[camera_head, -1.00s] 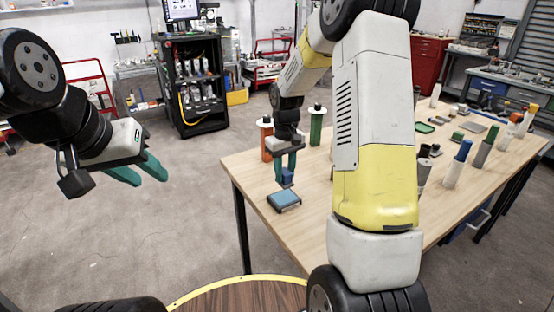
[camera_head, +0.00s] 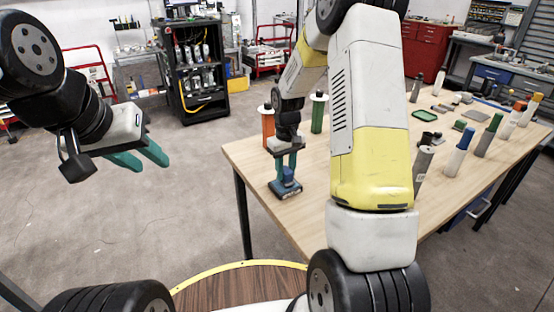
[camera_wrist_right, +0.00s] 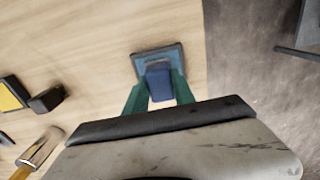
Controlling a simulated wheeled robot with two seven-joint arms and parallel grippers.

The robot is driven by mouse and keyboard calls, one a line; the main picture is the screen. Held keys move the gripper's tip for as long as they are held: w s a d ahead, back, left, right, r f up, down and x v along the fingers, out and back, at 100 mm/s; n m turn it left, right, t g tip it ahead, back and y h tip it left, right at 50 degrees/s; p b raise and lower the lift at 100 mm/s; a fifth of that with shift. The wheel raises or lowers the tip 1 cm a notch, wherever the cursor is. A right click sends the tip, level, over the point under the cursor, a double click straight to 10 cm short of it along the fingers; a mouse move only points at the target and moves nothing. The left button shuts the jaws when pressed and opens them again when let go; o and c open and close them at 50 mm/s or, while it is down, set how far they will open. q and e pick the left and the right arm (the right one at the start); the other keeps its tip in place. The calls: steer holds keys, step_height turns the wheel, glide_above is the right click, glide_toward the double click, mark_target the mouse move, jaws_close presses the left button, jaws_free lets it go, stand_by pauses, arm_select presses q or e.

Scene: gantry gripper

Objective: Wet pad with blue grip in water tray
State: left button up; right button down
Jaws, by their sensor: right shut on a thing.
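The water tray (camera_head: 285,190) is a small dark-rimmed tray with a blue-teal inside, near the table's left front edge; it also shows in the right wrist view (camera_wrist_right: 143,63). My right gripper (camera_head: 286,174) is right above it, shut on the blue grip (camera_wrist_right: 158,80) of the pad. The blue grip is upright between the teal fingers and over the tray. The pad under the grip is hidden, so I cannot tell whether it touches the tray's bottom. My left gripper (camera_head: 143,158) is open and empty, out over the floor left of the table.
The wooden table (camera_head: 250,152) carries an orange cylinder (camera_head: 268,127) and a green cylinder (camera_head: 318,114) behind the tray. Several coloured-top bottles stand at the right. A flat green tray (camera_head: 424,115) lies farther back.

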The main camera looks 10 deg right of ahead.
mark_target(286, 169)
steer(key=shift+f, duration=0.6)
stand_by(1.5)
steer(key=shift+r, duration=0.1)
steer(key=shift+r, duration=3.5)
